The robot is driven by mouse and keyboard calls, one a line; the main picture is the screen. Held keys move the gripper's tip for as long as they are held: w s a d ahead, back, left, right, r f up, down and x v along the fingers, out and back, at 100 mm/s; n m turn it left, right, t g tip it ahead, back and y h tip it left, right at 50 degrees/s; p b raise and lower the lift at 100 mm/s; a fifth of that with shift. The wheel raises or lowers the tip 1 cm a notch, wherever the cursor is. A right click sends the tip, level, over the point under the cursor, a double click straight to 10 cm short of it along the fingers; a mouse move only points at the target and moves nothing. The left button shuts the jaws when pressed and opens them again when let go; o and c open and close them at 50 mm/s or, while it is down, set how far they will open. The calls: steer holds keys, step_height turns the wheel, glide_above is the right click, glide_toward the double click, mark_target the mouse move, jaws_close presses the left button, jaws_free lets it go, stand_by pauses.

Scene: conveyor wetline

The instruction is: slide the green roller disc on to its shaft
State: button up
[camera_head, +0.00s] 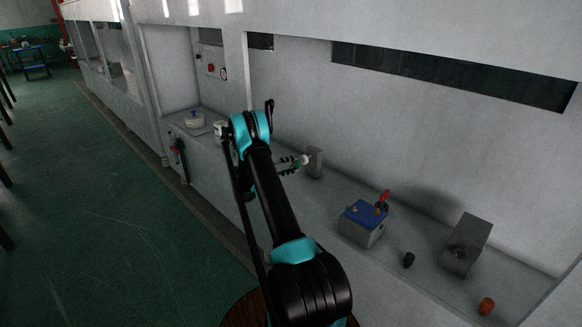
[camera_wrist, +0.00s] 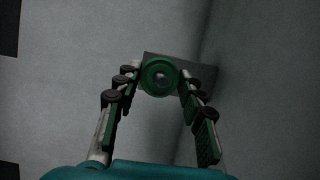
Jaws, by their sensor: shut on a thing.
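The green roller disc (camera_wrist: 147,78) is between the fingertips of my gripper (camera_wrist: 161,80) in the wrist view, face towards the camera. A round grey spot shows at its centre; I cannot tell whether this is the shaft's end or the hub. A grey upright block (camera_wrist: 186,67) stands directly behind the disc. In the head view my gripper (camera_head: 289,165) points right at this block (camera_head: 316,162), with a pale short shaft (camera_head: 305,160) between them. Whether the disc is around the shaft or just in front of it cannot be told.
A grey box with a blue top (camera_head: 365,214) and a red handle (camera_head: 385,197) stands right of the block on the ledge. A wall rises behind the ledge.

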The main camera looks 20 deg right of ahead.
steer(key=o, duration=1.1)
steer(key=a, duration=1.2)
steer(key=shift+w, duration=0.3)
